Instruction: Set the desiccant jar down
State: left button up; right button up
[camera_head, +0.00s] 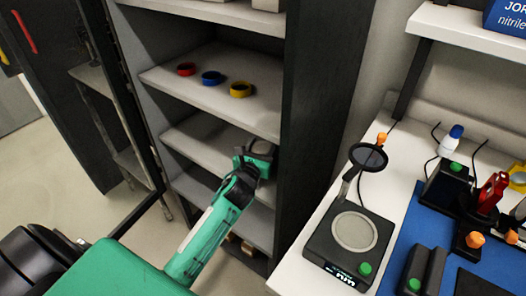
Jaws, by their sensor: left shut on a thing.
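My left arm reaches into an open grey cabinet. My left gripper (258,163) is shut on the desiccant jar (262,148), whose pale grey round top shows just beyond the fingers. The rest of the jar is mostly hidden by the gripper. The jar is at the right side of the middle shelf (195,138), close to the cabinet's right wall. I cannot tell whether its base touches the shelf. My right gripper is not in view.
The middle shelf's left part is clear. At right, a white bench carries a black scale-like device (322,248) and several tools on a blue mat (403,243).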

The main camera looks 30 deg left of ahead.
pick_arm(q)
jog(key=shift+w+f, duration=0.15)
jog(key=shift+f, duration=0.65)
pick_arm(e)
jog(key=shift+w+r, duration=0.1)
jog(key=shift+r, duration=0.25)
pick_arm(q)
jog(key=o, duration=1.1)
jog(key=shift+f, duration=0.1)
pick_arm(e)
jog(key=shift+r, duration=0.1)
pick_arm(q)
jog(key=shift+s+d, duration=0.1)
jog(key=shift+s, duration=0.1)
jog(key=s, duration=0.3)
jog(key=s+d, duration=0.1)
jog(key=s, duration=0.6)
jog(key=shift+s+d, duration=0.2)
jog(key=shift+s, duration=0.05)
jog(key=shift+s+d, duration=0.1)
jog(key=shift+s, duration=0.4)
